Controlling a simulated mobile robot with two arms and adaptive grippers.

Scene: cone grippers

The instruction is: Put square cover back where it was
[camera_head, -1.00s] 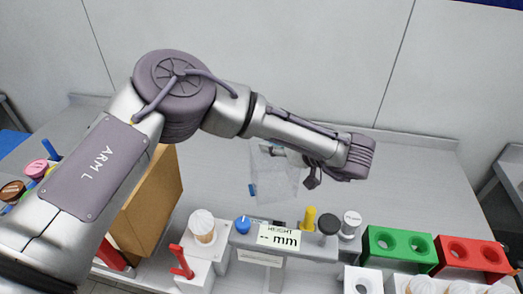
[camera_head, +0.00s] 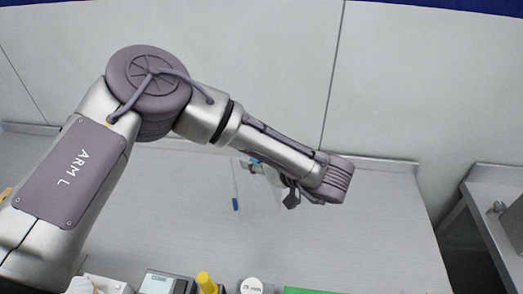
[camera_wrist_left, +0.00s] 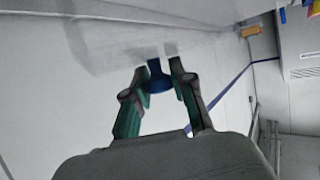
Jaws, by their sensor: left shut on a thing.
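My left gripper (camera_head: 258,168) is shut on a blue handle (camera_wrist_left: 158,78) of the clear square cover (camera_head: 256,195). The left wrist view shows both fingers on either side of that handle and the pale see-through cover (camera_wrist_left: 110,45) above them. In the head view the cover hangs tilted in the air beyond my left forearm, over the grey bench. A second blue piece shows at its lower left. Its clear edges are faint, and the gripper and forearm hide part of it. My right gripper is not in view.
Along the bottom edge are a small device with a display (camera_head: 160,284), a yellow knob (camera_head: 206,282), a white round cap (camera_head: 251,287) and a green block (camera_head: 308,291), all cut off. The grey bench (camera_head: 340,235) is clear behind them. A wall stands at the back.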

